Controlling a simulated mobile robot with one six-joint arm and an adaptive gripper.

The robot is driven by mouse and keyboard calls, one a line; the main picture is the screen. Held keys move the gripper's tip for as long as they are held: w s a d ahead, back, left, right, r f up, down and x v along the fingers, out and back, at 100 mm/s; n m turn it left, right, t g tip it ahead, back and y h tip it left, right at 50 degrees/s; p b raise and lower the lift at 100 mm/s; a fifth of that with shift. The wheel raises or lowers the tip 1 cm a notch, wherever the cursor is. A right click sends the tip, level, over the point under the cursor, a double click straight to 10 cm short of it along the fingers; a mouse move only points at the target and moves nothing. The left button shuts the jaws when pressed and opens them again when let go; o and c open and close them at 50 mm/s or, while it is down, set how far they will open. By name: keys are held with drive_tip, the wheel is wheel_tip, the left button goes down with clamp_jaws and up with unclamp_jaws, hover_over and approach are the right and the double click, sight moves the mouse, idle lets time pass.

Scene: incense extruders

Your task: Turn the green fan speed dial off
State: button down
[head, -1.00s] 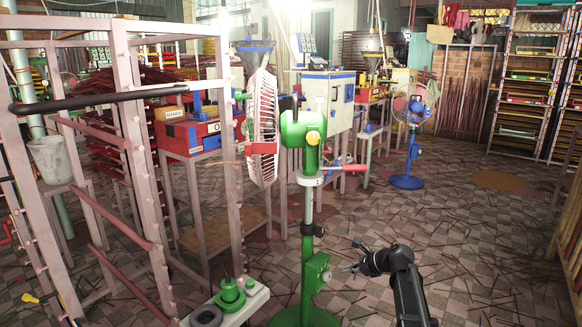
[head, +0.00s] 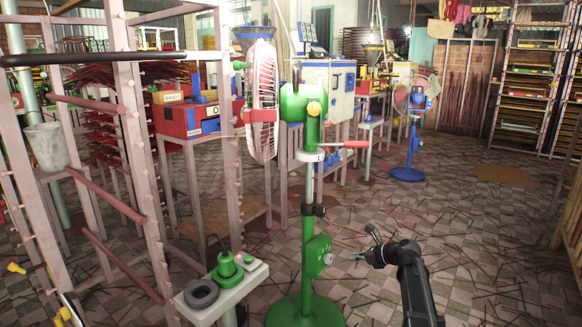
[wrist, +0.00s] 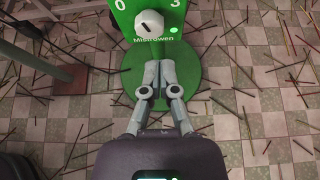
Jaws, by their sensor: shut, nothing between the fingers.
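The green pedestal fan (head: 306,200) stands in the middle of the head view. Its green control box (head: 316,258) sits low on the pole and carries a pale dial (head: 327,259). In the wrist view the dial (wrist: 149,23) is a white-grey knob with a dark pointer line tilted toward the upper left. The marks 0 and 3 stand left and right of it, and a green light glows at its lower right. My gripper (head: 354,257) is shut and empty, to the right of the box. In the wrist view my gripper's fingertips (wrist: 159,64) lie below the dial, apart from it.
A white stand (head: 215,296) with a green device and a dark ring is at the front left, beside a pale wooden rack (head: 150,180). A blue fan (head: 409,130) stands farther back. Sticks litter the tiled floor, which is otherwise open on the right.

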sight(326, 251)
drive_tip(key=shift+w+a, duration=0.7)
drive_tip(key=shift+a, duration=0.25)
drive_tip(key=shift+w+a, duration=0.65)
drive_tip(key=shift+a, duration=0.35)
drive_tip(key=shift+w+a, duration=0.7)
drive_tip(key=shift+a, duration=0.25)
drive_tip(key=shift+s+f+b, duration=0.15)
drive_tip(key=shift+f+b, duration=0.2)
drive_tip(key=shift+s+a, duration=0.6)
drive_tip(key=shift+s, duration=0.2)
drive_tip(key=shift+r, duration=0.15)
idle(0.4)
drive_tip(key=shift+s+r+p, duration=0.1)
drive_tip(key=shift+r+p, duration=0.15)
drive_tip(key=shift+p, duration=0.15)
